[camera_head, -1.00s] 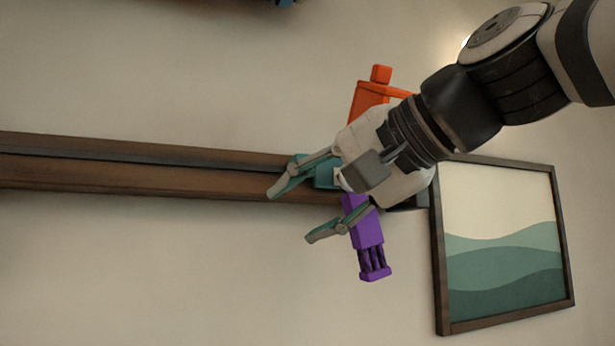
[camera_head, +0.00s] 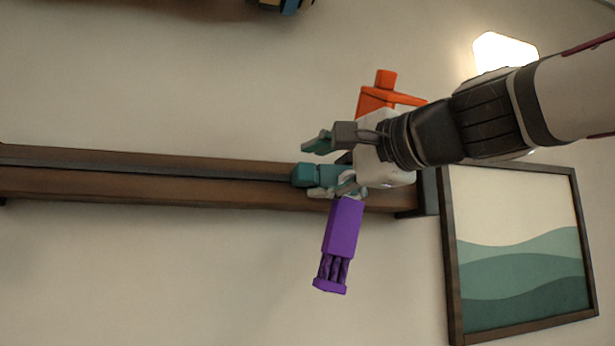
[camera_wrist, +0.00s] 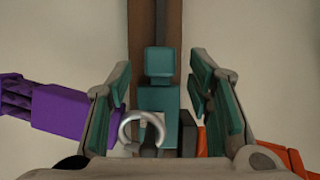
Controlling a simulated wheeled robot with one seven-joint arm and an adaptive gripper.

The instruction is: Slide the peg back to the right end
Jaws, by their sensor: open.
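A teal block (camera_head: 306,175), which looks like the peg, sits on a long brown rail (camera_head: 150,175) with a dark groove, near the rail's right end. My gripper (camera_head: 320,168) is open, with one finger above the block and one below it. In the wrist view the block's teal head (camera_wrist: 159,62) and body lie between the two spread fingers. I see a gap on both sides of the head. A silver ring (camera_wrist: 139,128) shows close to the palm. The palm hides part of the block's right side in the head view.
A purple piece (camera_head: 343,228) with braided strands hangs below the rail, close to my lower finger. An orange piece (camera_head: 376,98) stands above the rail behind my gripper. A framed picture (camera_head: 520,295) hangs at the right. The rail is clear to the left.

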